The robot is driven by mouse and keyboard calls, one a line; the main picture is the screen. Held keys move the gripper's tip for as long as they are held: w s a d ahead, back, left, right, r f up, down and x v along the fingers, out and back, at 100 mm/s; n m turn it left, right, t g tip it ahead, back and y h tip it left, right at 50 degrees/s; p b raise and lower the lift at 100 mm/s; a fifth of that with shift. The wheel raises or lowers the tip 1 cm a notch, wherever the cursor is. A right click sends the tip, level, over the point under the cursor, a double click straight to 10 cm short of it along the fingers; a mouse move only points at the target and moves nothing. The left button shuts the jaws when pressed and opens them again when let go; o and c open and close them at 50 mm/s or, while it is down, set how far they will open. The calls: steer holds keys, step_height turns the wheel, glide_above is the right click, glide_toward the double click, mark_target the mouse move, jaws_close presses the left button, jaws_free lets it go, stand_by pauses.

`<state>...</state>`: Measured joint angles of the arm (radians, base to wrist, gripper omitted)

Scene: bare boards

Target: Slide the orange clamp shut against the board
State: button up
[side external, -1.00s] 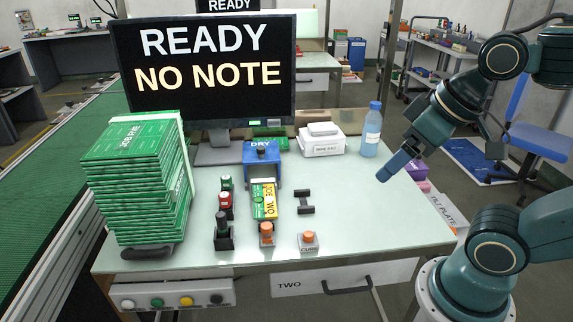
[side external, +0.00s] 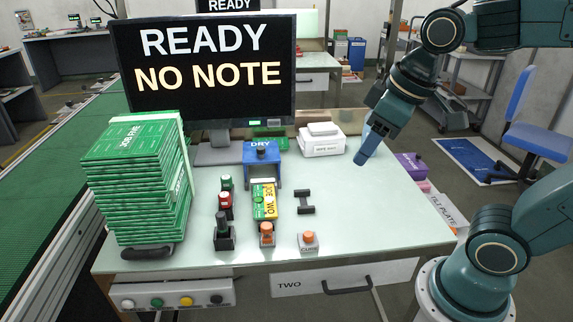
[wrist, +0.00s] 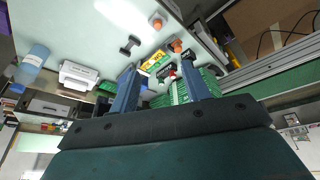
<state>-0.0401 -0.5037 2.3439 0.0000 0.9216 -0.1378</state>
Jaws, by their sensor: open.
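The orange clamp (side external: 266,230) stands at the near end of the small green and yellow board (side external: 265,203) marked JOB TWO, close to its edge. Whether the two touch I cannot tell. In the wrist view the clamp (wrist: 176,46) sits just beyond the board (wrist: 155,62). My gripper (side external: 361,160) is in the air over the right back of the bench, well away from the clamp. In the wrist view its two fingers (wrist: 159,68) are spread apart with nothing held.
The board's far end meets a blue DRY unit (side external: 262,165). An orange CURE button (side external: 309,238), a black two-ended piece (side external: 305,202) and red, green and black knobs (side external: 225,207) stand around it. A tall green stack (side external: 135,185) is left.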

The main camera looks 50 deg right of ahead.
steer(key=w+a+f+n+g, duration=0.1)
steer(key=w+a+f+n, duration=0.1)
steer(key=w, duration=0.3)
steer(key=w+a+f+n+g, duration=0.1)
steer(key=w+n, duration=0.1)
steer(key=w, duration=0.4)
steer(key=n+g, duration=0.2)
steer(key=n, duration=0.1)
glide_above(266, 225)
step_height(266, 225, down, 8)
steer(key=shift+r, duration=0.25)
steer(key=shift+s+f, duration=0.1)
step_height(266, 225, down, 14)
steer(key=shift+r, duration=0.2)
jaws_close()
steer(key=shift+w+d+r, duration=0.1)
steer(key=shift+w+d, duration=1.2)
